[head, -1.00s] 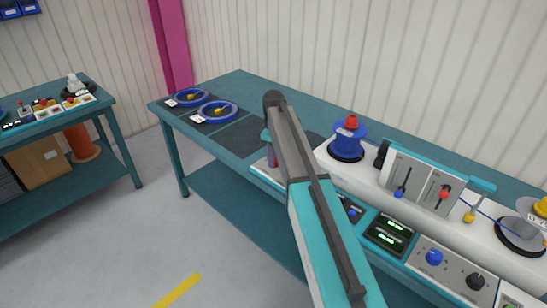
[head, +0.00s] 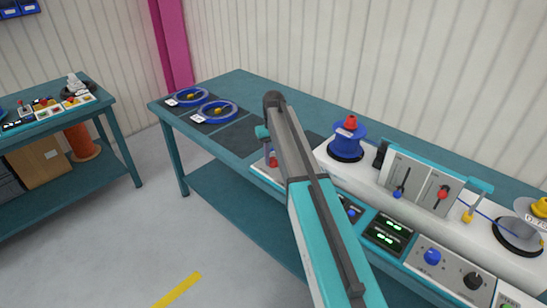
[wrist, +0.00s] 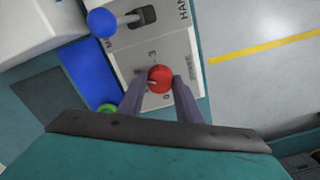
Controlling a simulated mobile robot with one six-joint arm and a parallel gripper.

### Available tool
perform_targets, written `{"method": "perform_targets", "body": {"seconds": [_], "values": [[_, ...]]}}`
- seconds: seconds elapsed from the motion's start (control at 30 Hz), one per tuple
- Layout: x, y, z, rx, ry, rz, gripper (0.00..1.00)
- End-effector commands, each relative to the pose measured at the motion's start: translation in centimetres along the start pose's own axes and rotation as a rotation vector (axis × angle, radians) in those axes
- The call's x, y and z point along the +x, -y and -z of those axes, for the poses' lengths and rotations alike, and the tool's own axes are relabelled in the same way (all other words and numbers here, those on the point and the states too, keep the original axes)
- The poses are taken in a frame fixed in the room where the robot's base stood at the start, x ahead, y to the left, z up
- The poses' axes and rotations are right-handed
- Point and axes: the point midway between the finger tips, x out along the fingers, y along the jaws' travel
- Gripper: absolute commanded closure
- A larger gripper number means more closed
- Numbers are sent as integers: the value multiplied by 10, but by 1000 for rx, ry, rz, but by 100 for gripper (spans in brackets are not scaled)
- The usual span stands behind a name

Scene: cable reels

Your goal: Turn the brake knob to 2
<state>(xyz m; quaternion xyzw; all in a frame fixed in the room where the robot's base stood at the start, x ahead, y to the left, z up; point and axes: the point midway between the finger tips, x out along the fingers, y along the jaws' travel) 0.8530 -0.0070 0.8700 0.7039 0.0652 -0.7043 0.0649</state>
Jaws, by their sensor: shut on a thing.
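The red knob (wrist: 160,79) sits on a pale panel (wrist: 165,48) in the wrist view, with a numeral that looks like 3 beside it. Other marks around it are too small or covered to read. A small pale mark shows on the knob's left side. My gripper (wrist: 160,86) is shut on the knob, one dark finger on each side. In the head view, the red knob (head: 272,161) shows at the left end of the machine, left of my arm. My gripper is mostly hidden there.
In the wrist view a lever with a blue ball (wrist: 102,22) and a green button (wrist: 107,108) lie near the knob. In the head view a blue reel (head: 347,140), levers with a red ball (head: 442,193) and lit displays (head: 387,235) stand right of my arm.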

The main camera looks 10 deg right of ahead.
Motion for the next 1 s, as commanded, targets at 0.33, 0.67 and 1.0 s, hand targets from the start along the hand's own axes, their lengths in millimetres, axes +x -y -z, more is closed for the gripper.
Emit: {"method": "perform_targets", "body": {"seconds": [0.33,0.67,1.0], "values": [[0,0,1,79,-4,1,91],[-1,1,1,79,-4,0,91],[0,0,1,79,-2,0,50]]}}
